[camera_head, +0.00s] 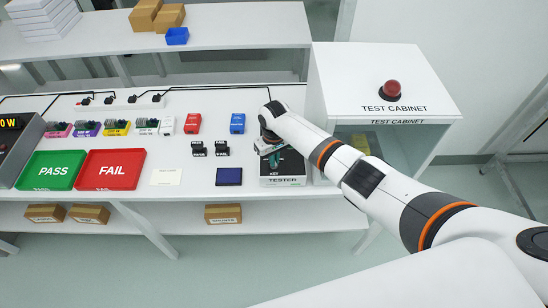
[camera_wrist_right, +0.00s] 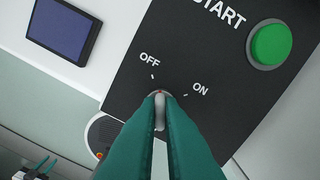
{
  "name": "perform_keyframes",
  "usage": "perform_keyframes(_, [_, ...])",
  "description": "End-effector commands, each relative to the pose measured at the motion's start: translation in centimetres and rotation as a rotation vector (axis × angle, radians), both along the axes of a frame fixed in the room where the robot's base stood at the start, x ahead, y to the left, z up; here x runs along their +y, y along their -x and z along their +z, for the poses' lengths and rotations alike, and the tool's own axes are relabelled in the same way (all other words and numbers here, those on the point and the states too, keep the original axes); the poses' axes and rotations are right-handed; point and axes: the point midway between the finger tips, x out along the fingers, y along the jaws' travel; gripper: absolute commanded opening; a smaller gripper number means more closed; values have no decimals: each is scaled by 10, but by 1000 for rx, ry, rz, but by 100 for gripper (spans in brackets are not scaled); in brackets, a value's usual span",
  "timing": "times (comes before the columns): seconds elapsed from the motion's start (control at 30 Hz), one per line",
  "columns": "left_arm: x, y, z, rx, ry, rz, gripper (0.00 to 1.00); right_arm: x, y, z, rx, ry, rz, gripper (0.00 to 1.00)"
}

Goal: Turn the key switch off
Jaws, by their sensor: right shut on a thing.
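The tester (camera_head: 283,182) is a box with a dark top at the right end of the bench, and my right gripper (camera_head: 274,160) is over it. In the right wrist view its dark panel (camera_wrist_right: 205,90) carries the labels OFF and ON with tick marks. The key switch (camera_wrist_right: 160,97) sits below these labels. My right gripper's teal fingers (camera_wrist_right: 160,112) are shut on its grey key, one on each side. The fingers cover much of the key, so I cannot tell exactly which mark it points to.
A green START button (camera_wrist_right: 271,46) is on the same panel. A dark blue pad (camera_head: 229,176) lies left of the tester. The test cabinet (camera_head: 380,85) stands to the right. Green PASS (camera_head: 50,170) and red FAIL (camera_head: 110,169) trays are farther left.

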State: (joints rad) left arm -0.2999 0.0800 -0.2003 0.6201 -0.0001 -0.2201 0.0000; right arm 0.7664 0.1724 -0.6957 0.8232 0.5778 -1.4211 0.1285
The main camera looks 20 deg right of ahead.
Motion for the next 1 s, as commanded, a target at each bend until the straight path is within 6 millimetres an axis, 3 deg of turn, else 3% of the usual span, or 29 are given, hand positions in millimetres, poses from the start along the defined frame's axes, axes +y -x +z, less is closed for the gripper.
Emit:
perform_keyframes(0.4, [0,0,1,0,0,0,29,0,-1,1,-3,0,173,0])
perform_keyframes(0.93, [0,0,1,0,0,1,29,0,-1,1,-4,0,193,0])
perform_keyframes(1.0, [0,0,1,0,0,1,29,0,-1,1,-4,0,192,18])
